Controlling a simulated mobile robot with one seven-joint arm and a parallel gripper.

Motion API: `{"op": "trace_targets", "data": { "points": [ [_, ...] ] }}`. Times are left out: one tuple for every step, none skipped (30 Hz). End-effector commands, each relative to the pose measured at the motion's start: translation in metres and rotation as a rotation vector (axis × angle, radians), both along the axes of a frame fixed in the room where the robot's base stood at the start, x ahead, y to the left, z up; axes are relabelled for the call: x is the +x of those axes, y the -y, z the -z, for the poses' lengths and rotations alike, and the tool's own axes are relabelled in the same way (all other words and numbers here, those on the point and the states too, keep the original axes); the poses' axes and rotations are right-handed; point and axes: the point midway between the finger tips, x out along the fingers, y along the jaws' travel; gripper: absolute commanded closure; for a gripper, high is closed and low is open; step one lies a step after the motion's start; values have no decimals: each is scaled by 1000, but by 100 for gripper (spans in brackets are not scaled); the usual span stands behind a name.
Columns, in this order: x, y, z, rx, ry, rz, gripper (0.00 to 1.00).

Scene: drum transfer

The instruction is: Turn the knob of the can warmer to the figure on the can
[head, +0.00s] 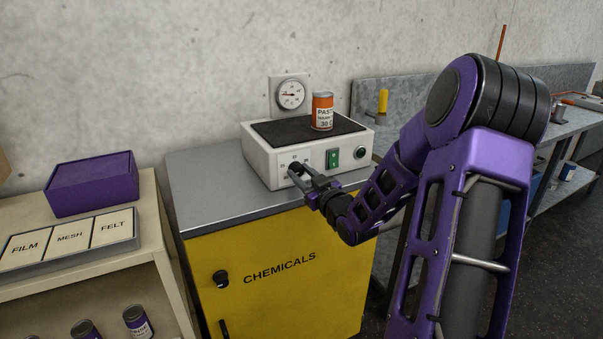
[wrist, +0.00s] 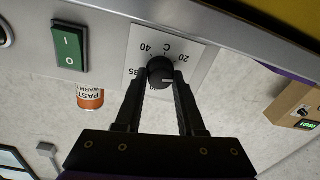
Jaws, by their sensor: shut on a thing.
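The can warmer (head: 262,165) is a white box with a dark top pad on the grey cabinet top. An orange can (head: 322,112) stands upright on the pad, its label reading "30 C" at the bottom. The can also shows in the wrist view (wrist: 89,98). The black knob (wrist: 161,70) sits on a white dial plate (wrist: 187,52) on the warmer's front; 40, 20, 35 and C are legible around it. My gripper (head: 304,180) is shut on the knob, one finger on each side. A pale mark shows on the knob; the figure it points to is unclear.
A green switch (head: 332,158) and a round black fitting (head: 360,152) are on the warmer's front. A gauge (head: 290,94) hangs on the wall behind. The yellow chemicals cabinet (head: 290,290) is below, a shelf with a purple box (head: 92,184) at left.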

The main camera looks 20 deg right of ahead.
Motion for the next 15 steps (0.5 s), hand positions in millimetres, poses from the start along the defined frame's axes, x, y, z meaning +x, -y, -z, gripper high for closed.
{"op": "trace_targets", "data": {
  "points": [
    [0,0,-1,45,0,0,100],
    [0,0,-2,73,-1,0,100],
    [0,0,-2,111,-1,1,100],
    [1,0,-2,139,-2,0,100],
    [1,0,-2,168,-3,0,100],
    [1,0,-2,206,-4,0,100],
    [1,0,-2,234,-6,0,100],
    [1,0,-2,263,-7,-1,100],
    [1,0,-2,301,-9,-1,100],
    [1,0,-2,330,-10,-1,100],
    [1,0,-2,359,-11,-1,100],
    [1,0,-2,396,-11,-2,100],
    [1,0,-2,425,-12,-2,100],
    [1,0,-2,453,-13,-2,100],
    [1,0,-2,491,-13,-1,100]
  ]
}}
